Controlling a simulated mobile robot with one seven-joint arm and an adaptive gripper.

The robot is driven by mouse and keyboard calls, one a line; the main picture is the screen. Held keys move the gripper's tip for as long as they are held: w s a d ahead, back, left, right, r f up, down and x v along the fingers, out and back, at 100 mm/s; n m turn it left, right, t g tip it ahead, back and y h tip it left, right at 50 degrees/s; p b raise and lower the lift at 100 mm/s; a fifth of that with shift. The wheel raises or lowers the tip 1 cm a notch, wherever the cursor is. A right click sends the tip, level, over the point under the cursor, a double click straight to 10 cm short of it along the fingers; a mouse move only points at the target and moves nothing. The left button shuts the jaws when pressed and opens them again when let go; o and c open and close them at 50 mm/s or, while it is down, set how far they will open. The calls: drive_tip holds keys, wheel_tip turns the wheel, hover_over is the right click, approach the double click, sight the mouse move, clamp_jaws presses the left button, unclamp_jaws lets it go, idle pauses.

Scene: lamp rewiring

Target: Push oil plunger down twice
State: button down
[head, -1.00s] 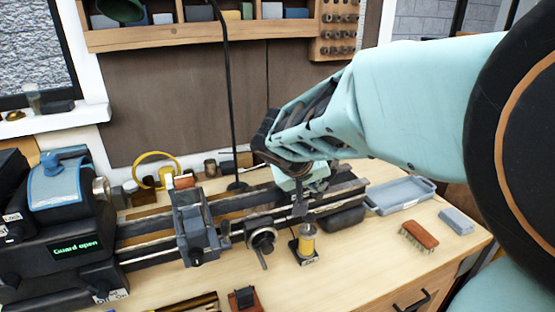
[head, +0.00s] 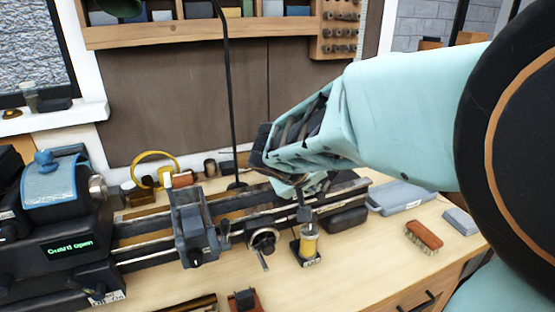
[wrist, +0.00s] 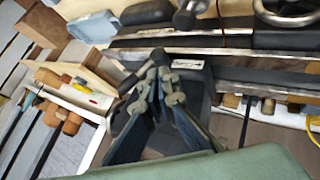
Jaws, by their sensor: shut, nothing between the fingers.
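The oil pot (head: 309,244) has a yellow body and a dark top. It stands upright on a small dark labelled base on the bench, in front of the lathe bed, in the head view. My gripper (head: 304,214) is shut and empty, pointing down just above the pot. Its dark tips overlap the pot's top in the picture, so the plunger is mostly hidden. I cannot tell whether they touch it. The shut fingers also show in the wrist view (wrist: 161,62), where I cannot make out the pot for certain.
The lathe (head: 190,225) lies left of and behind the pot, with a handwheel (head: 264,240) close by. A brush (head: 424,235), a grey tray (head: 400,198) and a grey block (head: 460,221) lie to the right.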

wheel_tip(320, 180, down, 4)
drive_tip(key=b, duration=0.2)
drive_tip(key=shift+f+b, duration=0.2)
drive_tip(key=shift+b, duration=0.2)
drive_tip(key=shift+f+b, duration=0.65)
drive_tip(key=shift+b, duration=0.15)
drive_tip(key=shift+f+b, duration=0.15)
drive_tip(key=shift+b, duration=0.15)
drive_tip(key=shift+f+b, duration=0.25)
drive_tip(key=shift+b, duration=0.2)
drive_tip(key=shift+f+b, duration=1.3)
drive_tip(key=shift+b, duration=0.4)
idle(1.5)
drive_tip(key=shift+r, duration=0.15)
drive_tip(key=shift+r+p, duration=0.9)
drive_tip(key=shift+r, duration=0.7)
drive_tip(key=shift+r+p, duration=1.55)
drive_tip(key=shift+r, duration=1.05)
